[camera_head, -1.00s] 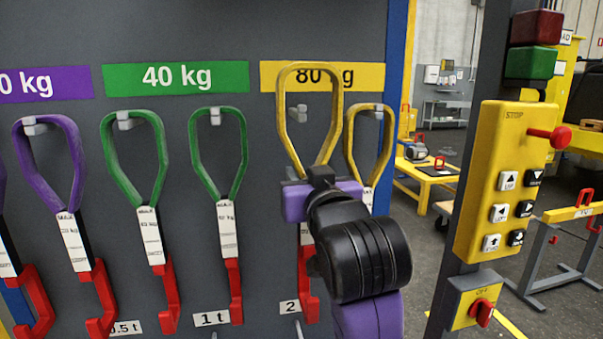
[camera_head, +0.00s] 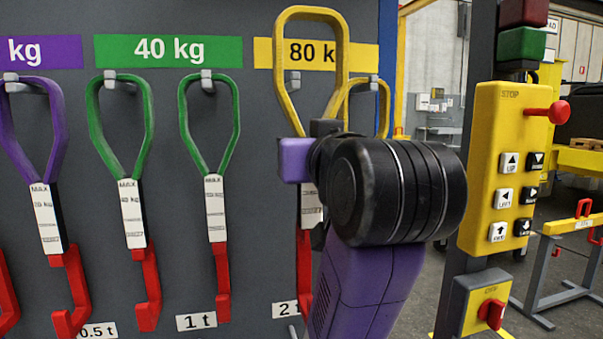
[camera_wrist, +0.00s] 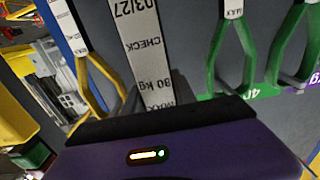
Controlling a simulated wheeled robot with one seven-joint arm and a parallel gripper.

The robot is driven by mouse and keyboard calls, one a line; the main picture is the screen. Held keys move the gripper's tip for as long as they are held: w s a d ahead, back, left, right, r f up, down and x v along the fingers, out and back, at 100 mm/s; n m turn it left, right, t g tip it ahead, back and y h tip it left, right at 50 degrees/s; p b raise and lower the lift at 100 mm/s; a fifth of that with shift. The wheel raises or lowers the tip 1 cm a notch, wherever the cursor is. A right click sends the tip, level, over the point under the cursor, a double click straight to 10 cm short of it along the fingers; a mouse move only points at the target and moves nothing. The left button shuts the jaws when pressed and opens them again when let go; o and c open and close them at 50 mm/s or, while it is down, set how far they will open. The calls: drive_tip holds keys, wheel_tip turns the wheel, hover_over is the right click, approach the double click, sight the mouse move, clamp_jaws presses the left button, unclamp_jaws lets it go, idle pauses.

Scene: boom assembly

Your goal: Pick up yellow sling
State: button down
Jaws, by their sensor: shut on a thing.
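The held yellow sling (camera_head: 341,60) is a tall yellow loop with a white label and a red hook at its lower end. My gripper (camera_head: 318,145) is shut on it just below the loop; my wrist hides the fingertips. The loop's top is above its wall peg (camera_head: 293,80), which shows through the loop. In the wrist view the sling's white label (camera_wrist: 143,50) stands right at my gripper. A second yellow sling (camera_head: 383,105) hangs on its own peg to the right, partly behind my wrist and the held sling.
Green slings (camera_head: 209,120) and a purple sling (camera_head: 55,130) hang on the grey board to the left. A yellow control box (camera_head: 505,130) with a red lever stands close on the right. A yellow-topped stand (camera_head: 575,222) is farther right.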

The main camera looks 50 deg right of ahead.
drive_tip(key=b+v, duration=0.6)
drive_tip(key=shift+s+a+b, duration=0.25)
drive_tip(key=shift+s+b, duration=0.05)
drive_tip(key=shift+w, duration=0.1)
idle(0.8)
